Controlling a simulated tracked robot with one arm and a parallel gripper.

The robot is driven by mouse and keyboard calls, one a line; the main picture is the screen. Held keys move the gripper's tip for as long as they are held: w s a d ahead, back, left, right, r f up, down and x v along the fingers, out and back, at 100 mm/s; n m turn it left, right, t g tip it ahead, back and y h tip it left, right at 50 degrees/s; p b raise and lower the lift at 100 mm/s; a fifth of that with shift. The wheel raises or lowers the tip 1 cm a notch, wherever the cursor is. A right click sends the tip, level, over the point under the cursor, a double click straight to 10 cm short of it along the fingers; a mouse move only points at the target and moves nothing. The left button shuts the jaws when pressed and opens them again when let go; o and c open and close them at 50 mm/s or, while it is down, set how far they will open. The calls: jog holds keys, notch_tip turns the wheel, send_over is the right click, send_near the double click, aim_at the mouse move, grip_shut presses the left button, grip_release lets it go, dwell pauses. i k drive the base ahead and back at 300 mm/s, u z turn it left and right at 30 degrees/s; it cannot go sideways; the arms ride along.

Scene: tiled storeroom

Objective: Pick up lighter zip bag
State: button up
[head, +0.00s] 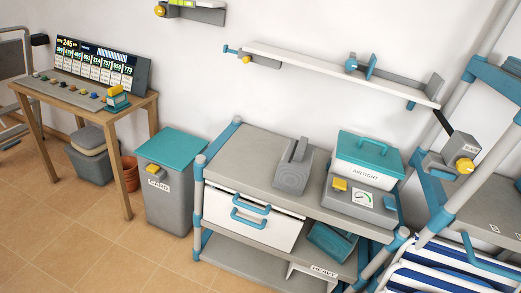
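I see no zip bag that I can make out in this view. My gripper is not in view. A grey weighing scale (362,203) with a round dial and a yellow button stands at the right end of the grey workbench (245,155). A box with a teal lid and handle (370,155), labelled AIRTIGHT, sits on or right behind the scale. A label reading HEAVY (324,272) is on the lower right of the bench, below a teal tray (332,241). Whatever is inside the closed white drawer (245,222) is hidden.
A grey bin with a teal lid (172,150) stands left of the bench. A wooden table (133,112) with a display panel (100,68) is at the left. A grey slotted block (294,168) is on the bench. Blue-white striped fabric (440,277) is lower right. Tiled floor (70,225) is clear at lower left.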

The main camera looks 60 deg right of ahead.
aim_at(292, 174)
jog(key=z, duration=0.3)
jog(key=i, duration=1.25)
jog(key=z, duration=1.1)
jog(key=i, duration=0.5)
jog(key=z, duration=0.25)
jog(key=k, duration=0.9)
jog(key=z, duration=0.2)
jog(key=i, duration=0.9)
jog(key=u, duration=0.05)
